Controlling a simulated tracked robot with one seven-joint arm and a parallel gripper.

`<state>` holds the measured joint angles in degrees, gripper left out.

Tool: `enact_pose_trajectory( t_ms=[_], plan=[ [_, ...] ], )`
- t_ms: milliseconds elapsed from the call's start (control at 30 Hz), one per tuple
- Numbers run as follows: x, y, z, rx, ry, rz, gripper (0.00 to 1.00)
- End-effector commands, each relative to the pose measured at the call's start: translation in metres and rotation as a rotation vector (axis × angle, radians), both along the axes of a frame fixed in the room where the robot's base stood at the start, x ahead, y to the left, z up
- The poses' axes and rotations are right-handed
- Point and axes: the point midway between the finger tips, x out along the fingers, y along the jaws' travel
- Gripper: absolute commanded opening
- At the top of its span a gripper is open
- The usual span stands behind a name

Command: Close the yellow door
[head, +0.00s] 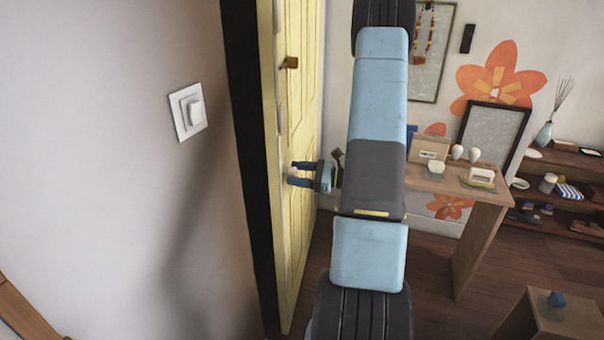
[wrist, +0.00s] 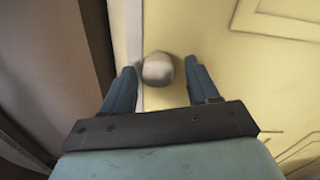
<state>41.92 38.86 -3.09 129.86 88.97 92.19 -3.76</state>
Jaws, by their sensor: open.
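The yellow door (head: 302,110) stands ajar at the left-centre of the head view, seen nearly edge-on beside a dark frame. Its panelled face (wrist: 222,55) fills much of the wrist view. A round pale knob (wrist: 158,70) sits near the door's edge. My gripper (head: 292,174) is at the door's edge at knob height. In the wrist view my gripper (wrist: 158,88) is open, with one blue finger on each side of the knob. The fingers look apart from the knob or only near it; contact cannot be told. In the head view the knob is mostly hidden by the fingers.
A brown latch (head: 290,62) is higher on the door. A light switch (head: 187,111) is on the left wall. A wooden desk (head: 480,190) with small items and a shelf (head: 570,165) stand at right. Dark wooden floor (head: 420,275) lies open between door and desk.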

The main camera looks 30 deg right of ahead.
Motion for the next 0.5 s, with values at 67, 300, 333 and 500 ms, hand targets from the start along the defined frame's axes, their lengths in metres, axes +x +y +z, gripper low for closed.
enact_pose_trajectory(
  t_ms=[67, 300, 333, 500],
  plan=[
    [0.0002, 0.0004, 0.0000, 0.000, 0.000, 0.000, 0.59],
    [0.0001, 0.0004, -0.0001, 0.000, 0.000, 0.001, 0.51],
    [0.0001, 0.0004, -0.0001, 0.000, 0.000, 0.001, 0.48],
    [0.0000, 0.0003, -0.0001, 0.000, 0.000, 0.001, 0.32]
  ],
)
